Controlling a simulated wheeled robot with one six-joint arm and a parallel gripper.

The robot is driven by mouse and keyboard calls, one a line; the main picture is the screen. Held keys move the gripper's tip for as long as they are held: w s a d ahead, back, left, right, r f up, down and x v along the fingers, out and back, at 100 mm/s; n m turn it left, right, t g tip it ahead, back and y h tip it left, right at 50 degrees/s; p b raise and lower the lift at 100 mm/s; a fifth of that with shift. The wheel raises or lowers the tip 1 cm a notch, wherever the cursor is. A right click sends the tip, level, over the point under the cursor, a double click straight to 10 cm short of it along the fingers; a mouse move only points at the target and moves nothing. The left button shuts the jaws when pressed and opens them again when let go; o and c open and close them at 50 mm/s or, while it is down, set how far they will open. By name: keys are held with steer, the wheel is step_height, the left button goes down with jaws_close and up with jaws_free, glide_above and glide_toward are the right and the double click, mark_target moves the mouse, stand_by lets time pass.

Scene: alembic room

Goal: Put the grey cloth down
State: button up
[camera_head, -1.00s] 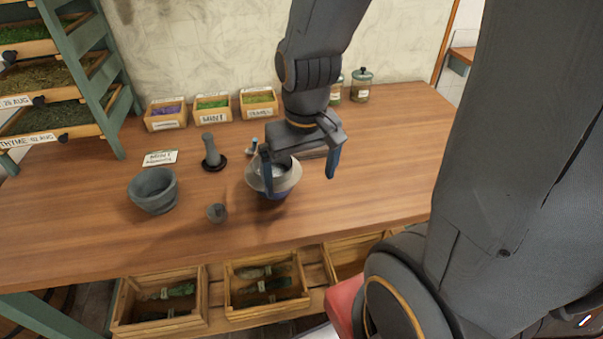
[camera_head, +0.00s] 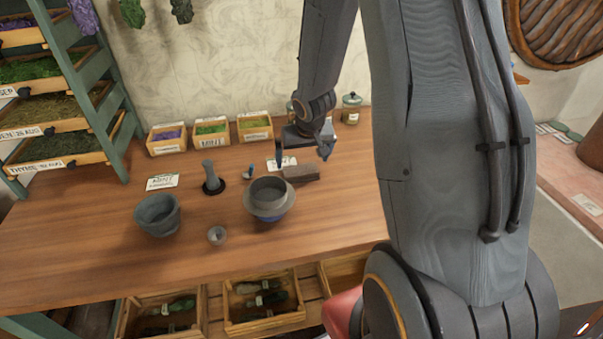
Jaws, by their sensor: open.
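My gripper (camera_head: 304,157) is open at the back of the wooden table (camera_head: 330,215), its fingers apart. A flat grey-brown piece (camera_head: 302,173) lies on the table just below and in front of the fingers; it looks like a folded grey cloth, but I cannot be sure. I see nothing held between the fingers. Whether a fingertip touches the piece cannot be told. A bowl with a blue base and wide grey rim (camera_head: 268,200) stands in front of it, to the left.
A grey mortar (camera_head: 158,215), a small cup (camera_head: 217,235), a pestle on a dark base (camera_head: 211,177) and labels (camera_head: 163,181) stand or lie to the left. Herb boxes (camera_head: 211,133) and a lidded jar (camera_head: 351,107) line the back. The front right of the table is clear.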

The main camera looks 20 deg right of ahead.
mark_target(301, 171)
steer(key=shift+b+x, duration=2.2)
steer(key=shift+x, duration=1.5)
steer(key=shift+s+d, duration=0.15)
steer(key=shift+d, duration=0.05)
steer(key=shift+c, duration=0.4)
steer(key=c, duration=0.8)
steer(key=shift+c, duration=0.2)
steer(key=shift+r, duration=0.2)
